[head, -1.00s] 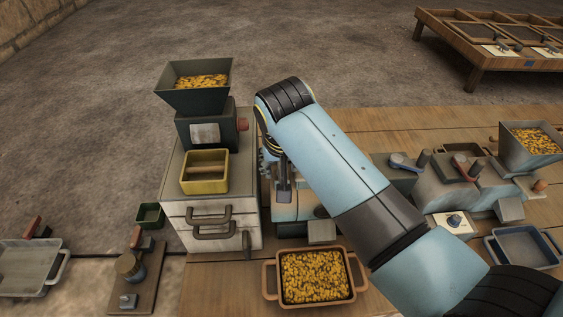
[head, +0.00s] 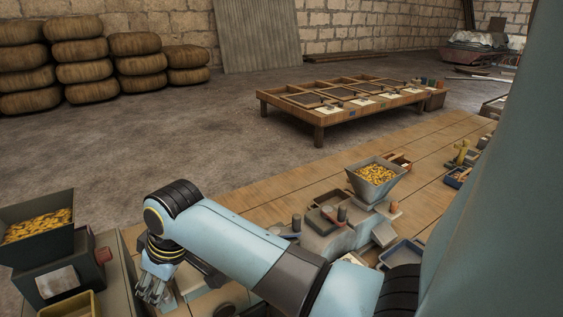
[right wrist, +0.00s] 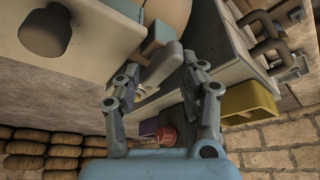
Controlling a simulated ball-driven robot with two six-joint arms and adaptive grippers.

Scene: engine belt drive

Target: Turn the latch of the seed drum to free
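My right gripper (head: 152,290) hangs at the lower left of the head view, just right of the hopper machine. A teal block (right wrist: 160,33) and a rounded tan part (right wrist: 168,10) of a pale machine show just beyond the fingertips. I cannot tell whether these belong to the seed drum or its latch, nor whether the fingers touch them. In the head view that spot is largely hidden by the gripper and the frame edge. My left gripper is not in view.
A dark hopper (head: 38,228) of yellow grains stands left of my gripper, with a yellow tray (head: 72,306) in front. A second hopper (head: 375,178) stands right on the wooden bench (head: 290,190). In the right wrist view, a handled cabinet (right wrist: 240,45) is close beside the right finger.

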